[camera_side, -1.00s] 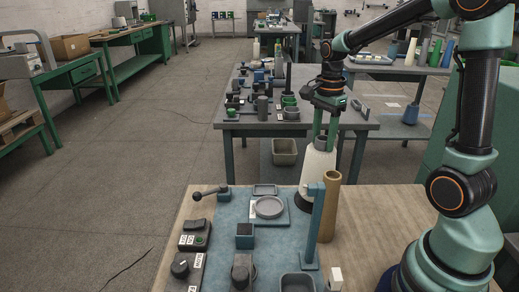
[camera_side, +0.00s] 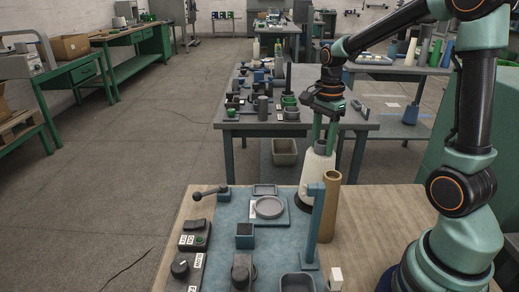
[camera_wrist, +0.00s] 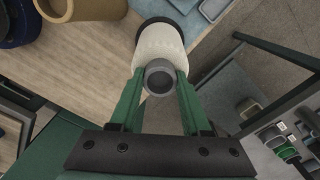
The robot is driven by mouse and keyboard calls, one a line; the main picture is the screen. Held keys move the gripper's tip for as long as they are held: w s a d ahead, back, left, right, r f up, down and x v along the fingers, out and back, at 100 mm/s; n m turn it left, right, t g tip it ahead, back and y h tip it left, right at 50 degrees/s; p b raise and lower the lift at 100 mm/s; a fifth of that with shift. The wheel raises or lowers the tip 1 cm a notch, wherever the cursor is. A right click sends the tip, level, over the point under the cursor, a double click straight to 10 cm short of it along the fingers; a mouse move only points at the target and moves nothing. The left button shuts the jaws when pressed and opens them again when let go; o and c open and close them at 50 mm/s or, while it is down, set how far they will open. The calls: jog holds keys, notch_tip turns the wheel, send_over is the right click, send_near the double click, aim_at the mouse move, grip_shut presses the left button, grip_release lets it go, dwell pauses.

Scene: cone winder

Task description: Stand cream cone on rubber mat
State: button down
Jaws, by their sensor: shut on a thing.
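The cream cone (camera_side: 317,173), with a dark lower rim, stands nearly upright behind the tan tube, by the back edge of the wooden table. My gripper (camera_side: 321,146) is shut on its narrow grey top from above. In the wrist view the cone (camera_wrist: 160,42) extends away from my gripper (camera_wrist: 160,80), its black end over the wood beside a blue-grey surface. I cannot tell whether its base touches anything. A blue-grey mat (camera_side: 270,240) lies on the table and may be the rubber mat; I cannot be sure.
The tan tube (camera_side: 331,200) and a blue post (camera_side: 314,225) stand close in front of the cone. A round grey dish (camera_side: 268,207) is to its left. A grey bin (camera_side: 297,282), a small white block (camera_side: 335,278) and control boxes (camera_side: 194,236) are nearer the camera.

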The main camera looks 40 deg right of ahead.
jog(key=shift+c, duration=1.4)
grip_release()
notch_tip(320, 180, up, 12)
jog(key=s+a+f+n+t, duration=0.2)
jog(key=a+n, duration=0.4)
jog(key=n, duration=0.4)
jog(key=s+a+f+n+t, duration=0.2)
jog(key=s+a+n+t, duration=0.1)
jog(key=a+n, duration=0.4)
jog(key=s+n, duration=0.1)
jog(key=n, duration=0.2)
jog(key=shift+s+t, duration=0.25)
jog(key=shift+t, duration=0.05)
